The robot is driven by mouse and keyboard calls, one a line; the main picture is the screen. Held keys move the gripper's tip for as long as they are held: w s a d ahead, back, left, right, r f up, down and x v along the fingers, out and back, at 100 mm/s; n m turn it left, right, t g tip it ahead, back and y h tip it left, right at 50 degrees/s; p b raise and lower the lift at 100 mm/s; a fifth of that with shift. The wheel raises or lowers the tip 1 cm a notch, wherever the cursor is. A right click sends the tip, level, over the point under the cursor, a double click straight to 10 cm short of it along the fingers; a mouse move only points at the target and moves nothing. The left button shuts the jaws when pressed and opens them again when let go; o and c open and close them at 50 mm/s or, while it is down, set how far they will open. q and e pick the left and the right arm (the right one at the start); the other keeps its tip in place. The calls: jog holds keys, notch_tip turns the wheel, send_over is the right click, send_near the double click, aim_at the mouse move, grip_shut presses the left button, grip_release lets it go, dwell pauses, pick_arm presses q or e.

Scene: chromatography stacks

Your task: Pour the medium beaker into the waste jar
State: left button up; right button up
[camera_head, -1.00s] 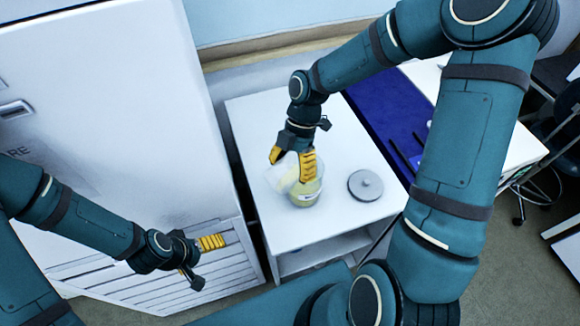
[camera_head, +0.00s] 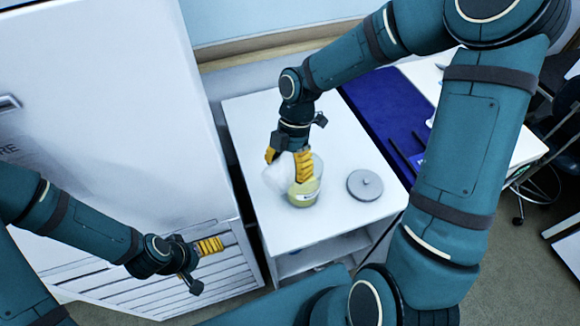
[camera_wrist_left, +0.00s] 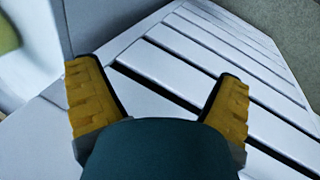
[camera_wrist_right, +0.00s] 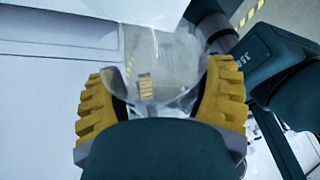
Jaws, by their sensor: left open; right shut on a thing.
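My right gripper (camera_head: 290,162) is shut on a clear glass beaker (camera_wrist_right: 165,72), which fills the space between its yellow fingers in the right wrist view. In the head view the beaker (camera_head: 279,182) is tilted, pale and hard to make out, at the jar's left and upper side. The waste jar (camera_head: 304,194), with yellowish contents and a label, stands on the white cabinet top, partly hidden by the right fingers. I cannot tell whether liquid is flowing or left in the beaker. My left gripper (camera_wrist_left: 158,100) is open and empty beside a slatted white panel.
A round grey lid (camera_head: 365,186) with a knob lies right of the jar on the white cabinet (camera_head: 250,120). A blue mat (camera_head: 385,105) with dark rods lies farther right. A tall white unit (camera_head: 100,100) stands at left.

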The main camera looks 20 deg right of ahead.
jog(key=h+b, duration=0.1)
jog(key=a+t+h+b, duration=0.1)
jog(key=shift+s+r+h+b, duration=0.2)
jog(key=shift+r+h+b, duration=0.1)
jog(key=shift+r+b, duration=0.1)
jog(key=shift+r+t+h, duration=0.2)
jog(key=shift+t+h, duration=0.1)
jog(key=shift+r, duration=0.1)
jog(key=shift+d, duration=0.1)
